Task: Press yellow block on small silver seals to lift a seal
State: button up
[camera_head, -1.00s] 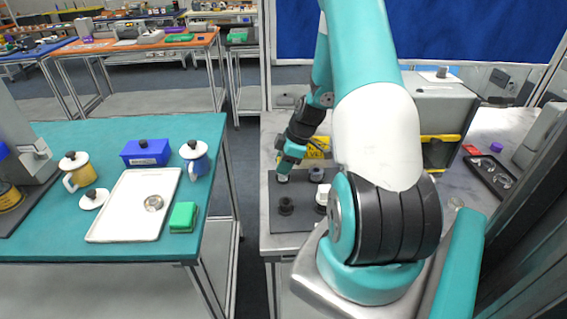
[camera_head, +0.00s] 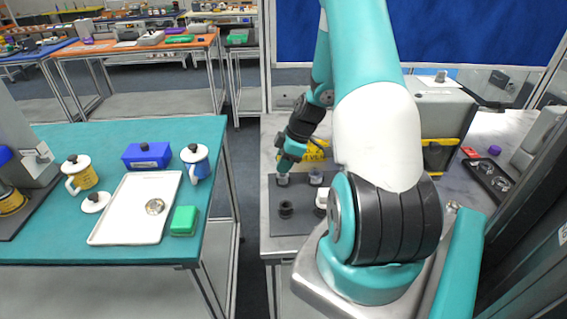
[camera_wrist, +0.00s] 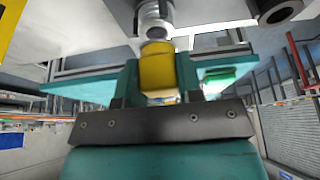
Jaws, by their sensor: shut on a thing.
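My gripper (camera_head: 285,168) points down over the dark mat on the right-hand bench. It is shut on the yellow block (camera_wrist: 157,70), which sits between its teal fingers in the wrist view. A silver cylinder (camera_wrist: 155,16) stands right at the block's far end in that view; I cannot tell whether they touch. In the head view a small silver piece (camera_head: 282,181) shows just under my gripper. Small silver round pieces (camera_head: 500,184) lie in a black tray (camera_head: 477,166) at the right.
Other short pieces stand on the mat (camera_head: 290,227): a dark one (camera_head: 286,209), a grey one (camera_head: 316,177) and a white one partly behind my arm. A grey machine (camera_head: 440,105) stands behind. The teal table (camera_head: 60,236) at left holds a white tray (camera_head: 130,225), mugs and boxes.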

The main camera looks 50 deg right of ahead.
aim_at(278, 158)
jog(key=shift+r+p, duration=1.45)
jog(key=shift+r, duration=1.05)
